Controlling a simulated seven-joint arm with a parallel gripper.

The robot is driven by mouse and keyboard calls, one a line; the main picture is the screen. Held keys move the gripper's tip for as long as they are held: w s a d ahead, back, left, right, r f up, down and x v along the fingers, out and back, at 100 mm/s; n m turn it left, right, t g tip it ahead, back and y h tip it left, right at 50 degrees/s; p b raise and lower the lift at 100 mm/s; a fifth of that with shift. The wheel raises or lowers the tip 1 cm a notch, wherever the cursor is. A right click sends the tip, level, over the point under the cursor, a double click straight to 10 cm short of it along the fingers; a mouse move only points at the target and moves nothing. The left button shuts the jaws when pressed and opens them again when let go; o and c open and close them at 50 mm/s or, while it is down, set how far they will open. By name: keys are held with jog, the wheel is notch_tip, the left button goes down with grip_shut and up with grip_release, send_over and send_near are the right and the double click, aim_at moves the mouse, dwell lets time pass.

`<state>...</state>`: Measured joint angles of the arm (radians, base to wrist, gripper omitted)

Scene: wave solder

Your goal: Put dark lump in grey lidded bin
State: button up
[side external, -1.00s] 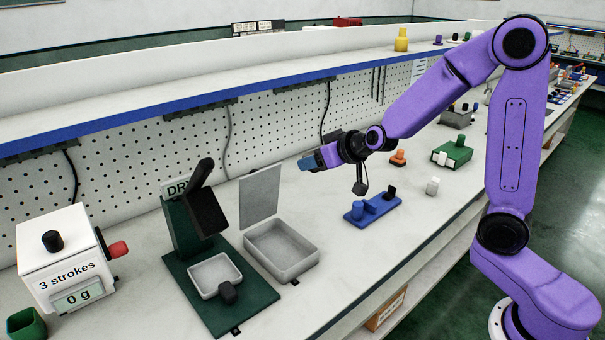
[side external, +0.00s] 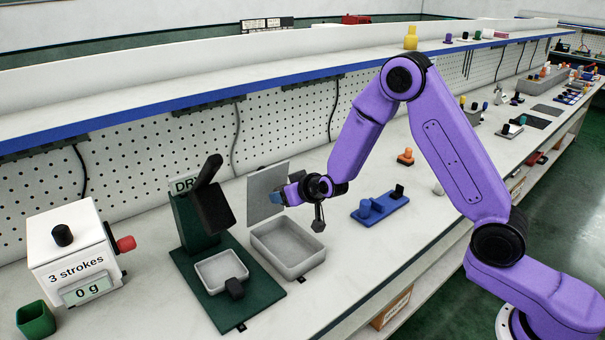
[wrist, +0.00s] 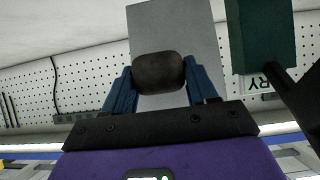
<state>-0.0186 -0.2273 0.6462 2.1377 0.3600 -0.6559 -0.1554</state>
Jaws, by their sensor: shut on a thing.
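In the wrist view the dark lump (wrist: 159,73) is a rounded dark brown block held between the blue fingers of my gripper (wrist: 159,80). In the side view my gripper (side external: 279,197) points left, and the lump cannot be made out there. The grey lidded bin (side external: 290,268) is a shallow, empty-looking box with its lid (side external: 263,190) standing up at the back. My gripper appears above the bin, close to the raised lid; the exact gap is unclear. The lid also fills the wrist view behind the lump (wrist: 172,25).
A dark green press-like stand (side external: 192,225) with a white tray (side external: 222,269) and black lever is left of the bin. Further left are a white dispenser box (side external: 72,250) and green cup (side external: 36,320). A blue block fixture (side external: 380,208) lies to the right.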

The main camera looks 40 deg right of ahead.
jog(key=shift+w+a+f, duration=0.1)
jog(key=shift+a+f, duration=0.2)
jog(key=shift+f, duration=0.3)
jog(key=shift+w+a+f, duration=0.15)
jog(key=shift+a+f, duration=0.15)
jog(key=shift+f, duration=0.35)
jog(key=shift+w+a+f, duration=0.1)
jog(key=shift+a+f, duration=0.2)
jog(key=shift+f, duration=0.3)
jog(key=shift+f, duration=5.25)
jog(key=shift+f, duration=0.5)
jog(key=o, duration=1.4)
jog(key=shift+c, duration=0.2)
jog(key=shift+s, duration=0.15)
jog(key=v, duration=1.1)
jog(key=shift+s+r, duration=0.25)
jog(key=shift+s, duration=0.1)
jog(key=shift+d, duration=0.1)
